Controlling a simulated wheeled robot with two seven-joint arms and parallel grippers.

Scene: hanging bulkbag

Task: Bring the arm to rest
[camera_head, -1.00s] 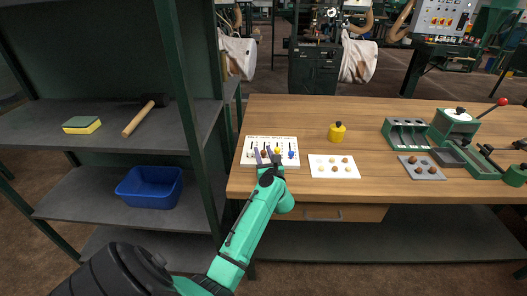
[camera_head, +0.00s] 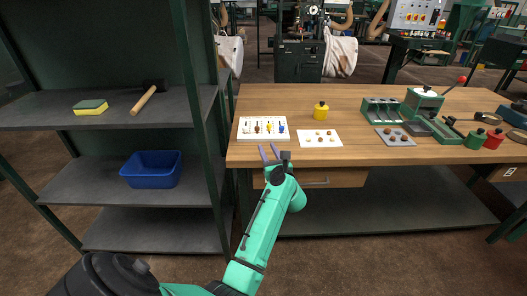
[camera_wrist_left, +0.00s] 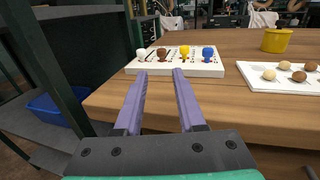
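My left gripper (camera_head: 268,153) is in front of the workbench's front edge, at about the height of the top. Its two purple fingers are apart with nothing between them, as the left wrist view (camera_wrist_left: 159,75) shows. The teal left arm (camera_head: 262,225) reaches up from the bottom of the head view. Beyond the fingers, a white board (camera_head: 244,135) with several coloured knobs lies on the workbench (camera_head: 375,152). In the left wrist view the board (camera_wrist_left: 135,68) stands clear of the fingertips. My right gripper is in neither view.
A shelf unit (camera_head: 110,110) stands left, holding a sponge (camera_head: 90,107), a hammer (camera_head: 148,98) and a blue bin (camera_head: 150,172). A white card (camera_head: 307,143), a yellow pot (camera_head: 320,111) and green fixtures (camera_head: 382,111) are on the bench. A drawer (camera_head: 340,178) is below the top.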

